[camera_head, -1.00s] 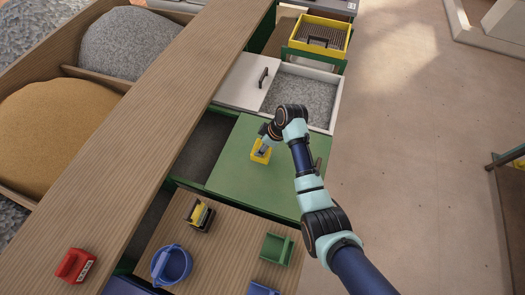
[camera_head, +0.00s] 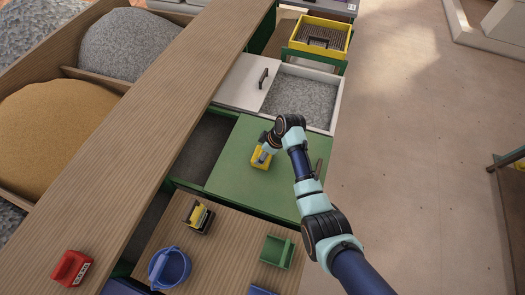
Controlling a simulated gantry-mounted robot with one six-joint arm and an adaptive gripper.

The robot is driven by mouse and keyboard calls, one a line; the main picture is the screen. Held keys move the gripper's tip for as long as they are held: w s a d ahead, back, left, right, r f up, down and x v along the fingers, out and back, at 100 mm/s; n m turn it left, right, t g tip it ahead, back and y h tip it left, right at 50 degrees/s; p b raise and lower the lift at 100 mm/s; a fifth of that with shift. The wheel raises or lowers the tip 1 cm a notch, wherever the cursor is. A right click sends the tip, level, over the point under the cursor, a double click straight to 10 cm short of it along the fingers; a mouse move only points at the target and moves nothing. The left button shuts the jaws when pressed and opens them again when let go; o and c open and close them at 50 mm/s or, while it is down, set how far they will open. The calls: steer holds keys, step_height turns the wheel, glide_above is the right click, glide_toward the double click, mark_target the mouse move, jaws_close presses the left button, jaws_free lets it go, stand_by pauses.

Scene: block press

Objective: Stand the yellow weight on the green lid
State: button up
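The yellow weight (camera_head: 258,163) is at the middle of the green lid (camera_head: 237,180) in the head view. It looks upright. My gripper (camera_head: 265,157) is over it with its fingers down at its top, and it appears shut on the weight. The fingertips are small and partly hidden by my wrist. I cannot tell whether the weight's underside touches the lid. A dark handle (camera_head: 318,168) stands at the lid's right side, partly behind my arm.
A white lid (camera_head: 243,82) and a gravel bin (camera_head: 302,98) lie beyond the green lid. Nearer are a yellow-and-black object (camera_head: 199,216), a blue bucket (camera_head: 169,268) and a green container (camera_head: 277,251). A red block (camera_head: 71,267) sits on the long wooden board (camera_head: 125,135).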

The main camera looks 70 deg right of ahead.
steer(key=p+v, duration=0.3)
steer(key=v, duration=0.9)
steer(key=shift+r, duration=0.2)
steer(key=w+a+r+t+h, duration=0.1)
steer(key=w+a+r, duration=0.3)
steer(key=a, duration=0.5)
steer(key=w+a+r+t, duration=0.2)
steer(key=w+a+r, duration=0.1)
steer(key=w+a, duration=0.4)
steer(key=w+a+r+t+h, duration=0.1)
steer(key=w+a+r, duration=0.25)
steer(key=a, duration=0.65)
steer(key=s+a+r+t+y, duration=0.1)
steer(key=s+a+r+t, duration=0.1)
steer(key=a+r, duration=0.45)
steer(key=s+a+r+t+y, duration=0.15)
steer(key=a+r, duration=0.25)
steer(key=a, duration=0.6)
step_height(320, 180, up, 22)
steer(key=p, duration=2.2)
steer(key=shift+w+r+m+t+h+p, duration=0.2)
steer(key=shift+m+t+h+p, duration=0.1)
steer(key=shift+t+h+p, duration=0.1)
